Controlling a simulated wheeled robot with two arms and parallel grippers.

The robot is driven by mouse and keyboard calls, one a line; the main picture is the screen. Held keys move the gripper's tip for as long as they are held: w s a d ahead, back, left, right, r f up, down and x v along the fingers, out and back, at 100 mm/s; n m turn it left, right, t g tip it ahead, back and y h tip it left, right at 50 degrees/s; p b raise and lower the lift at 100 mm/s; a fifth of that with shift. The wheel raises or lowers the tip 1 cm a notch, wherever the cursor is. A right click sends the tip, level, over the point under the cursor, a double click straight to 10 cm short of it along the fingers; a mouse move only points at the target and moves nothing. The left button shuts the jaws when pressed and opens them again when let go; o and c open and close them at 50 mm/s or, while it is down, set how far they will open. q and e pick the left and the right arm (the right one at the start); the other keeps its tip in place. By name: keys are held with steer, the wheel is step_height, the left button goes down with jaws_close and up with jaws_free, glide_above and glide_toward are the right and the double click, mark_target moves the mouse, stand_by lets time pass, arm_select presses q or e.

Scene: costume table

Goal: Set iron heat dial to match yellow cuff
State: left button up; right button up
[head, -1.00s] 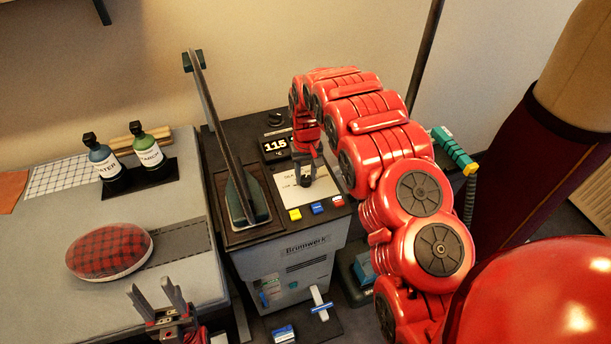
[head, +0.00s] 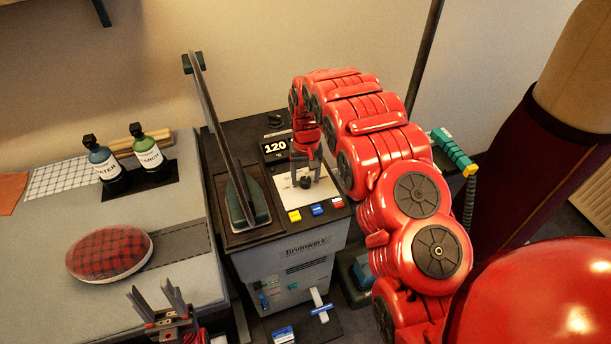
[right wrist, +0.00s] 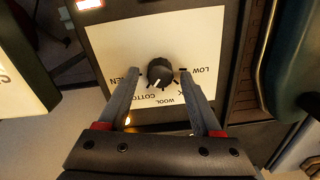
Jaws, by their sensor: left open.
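The heat dial is a black knob (right wrist: 159,74) on a pale panel lettered LOW, WOOL and COTTON. Its white mark points toward COTTON in the right wrist view. My right gripper (right wrist: 162,76) is open, with one finger on each side of the knob and small gaps showing. The head view shows the dial (head: 305,182) below the gripper. A display (head: 276,147) reads 120. My left gripper (head: 152,290) is open and empty at the bottom.
Two bottles (head: 148,152) stand on the ironing surface at left, behind a plaid cushion (head: 108,252). A teal handle (head: 453,151) with a yellow end is at right.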

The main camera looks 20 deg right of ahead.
mark_target(306, 178)
stand_by(0.3)
step_height(306, 178, up, 17)
steer(key=p, duration=1.7)
steer(key=shift+r, duration=0.15)
steer(key=shift+d, duration=0.1)
